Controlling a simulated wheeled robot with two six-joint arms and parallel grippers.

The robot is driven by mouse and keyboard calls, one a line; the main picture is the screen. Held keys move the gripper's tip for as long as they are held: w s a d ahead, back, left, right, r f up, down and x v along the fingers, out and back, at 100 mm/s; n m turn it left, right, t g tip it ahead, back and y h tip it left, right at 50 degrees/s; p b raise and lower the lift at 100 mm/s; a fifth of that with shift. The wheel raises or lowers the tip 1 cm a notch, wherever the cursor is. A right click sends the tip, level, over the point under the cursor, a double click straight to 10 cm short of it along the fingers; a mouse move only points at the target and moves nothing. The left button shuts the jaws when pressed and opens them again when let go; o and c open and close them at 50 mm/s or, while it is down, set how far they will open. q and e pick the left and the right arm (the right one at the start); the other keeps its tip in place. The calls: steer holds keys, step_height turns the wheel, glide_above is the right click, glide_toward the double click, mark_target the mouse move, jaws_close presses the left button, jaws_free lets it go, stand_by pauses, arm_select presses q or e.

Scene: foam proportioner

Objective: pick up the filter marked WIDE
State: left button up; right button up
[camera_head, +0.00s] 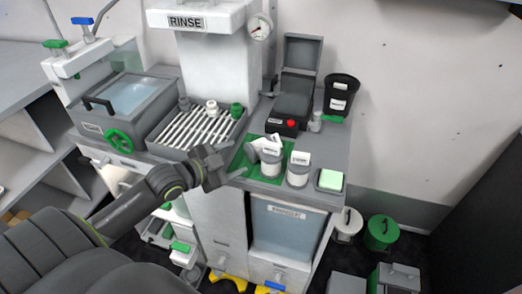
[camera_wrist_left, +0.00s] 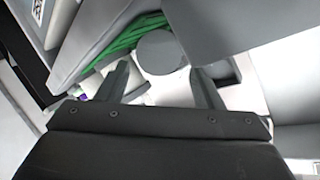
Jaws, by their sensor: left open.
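Two labelled white-and-grey cylindrical pieces stand on the counter at right of centre in the head view: one on the green mat (camera_head: 243,160), the left piece (camera_head: 270,168), and the right piece (camera_head: 297,177) beside the mat. Their labels are too small to read, so I cannot tell which, if either, is marked WIDE. My left gripper (camera_head: 238,162) is open and empty, just left of the left piece. In the left wrist view its fingers (camera_wrist_left: 160,88) are apart, with a grey round thing (camera_wrist_left: 160,52) beyond them near the green mat (camera_wrist_left: 124,42). My right gripper is not in view.
A slatted drain rack (camera_head: 196,130) with small knobs lies left of the mat, under the RINSE column (camera_head: 210,60). A grey device with a red button (camera_head: 288,115) and a black bin (camera_head: 340,94) stand behind. A pale green pad (camera_head: 330,180) lies at the right edge.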

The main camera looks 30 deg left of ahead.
mark_target(250, 152)
arm_select(q)
steer(key=shift+d+r+x, duration=0.15)
steer(key=shift+x, duration=1.25)
steer(key=shift+d+r+x, duration=0.1)
steer(key=shift+d+x, duration=0.05)
steer(key=shift+x, duration=1.25)
